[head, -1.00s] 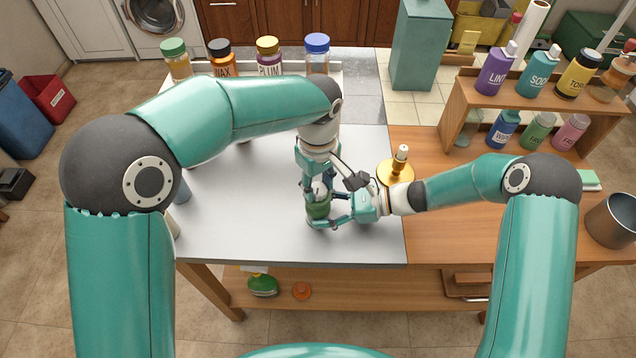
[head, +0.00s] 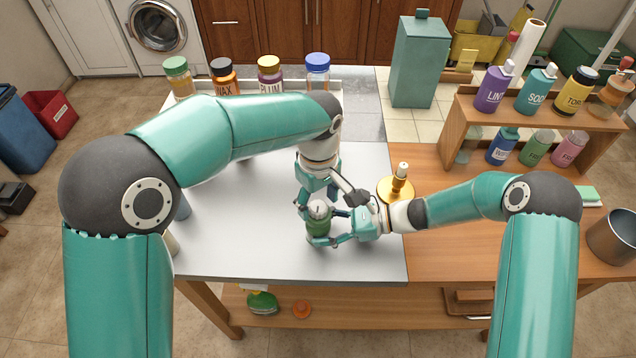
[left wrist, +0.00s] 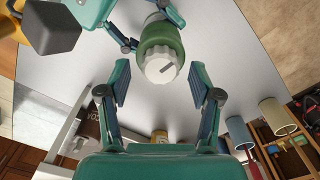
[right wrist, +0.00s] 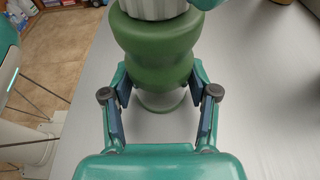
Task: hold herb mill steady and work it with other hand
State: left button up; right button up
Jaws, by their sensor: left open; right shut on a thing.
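The herb mill has a green waisted body and a ribbed pale cap; in the head view the mill (head: 318,222) stands upright near the front of the grey table top. My right gripper (head: 328,241) is shut on its green body from the right side, low down; the right wrist view shows the body (right wrist: 157,58) between the fingers (right wrist: 160,100). My left gripper (head: 315,203) is open above and behind the mill. In the left wrist view the cap (left wrist: 160,66) lies just beyond the open fingers (left wrist: 160,82), apart from them.
A brass stand with a white top (head: 398,185) stands close to the right wrist. Several jars (head: 269,75) line the back edge. A wooden rack of bottles (head: 540,110) stands at the right. The table's left middle (head: 225,225) is clear.

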aim_at(318, 206)
pick_arm(q)
notch_tip(318, 206, up, 11)
jog(key=shift+r, duration=0.15)
dwell(0.7)
notch_tip(318, 206, down, 12)
jog(key=n, duration=0.7)
dwell(0.3)
jog(key=c, duration=1.2)
jog(key=shift+o, duration=0.2)
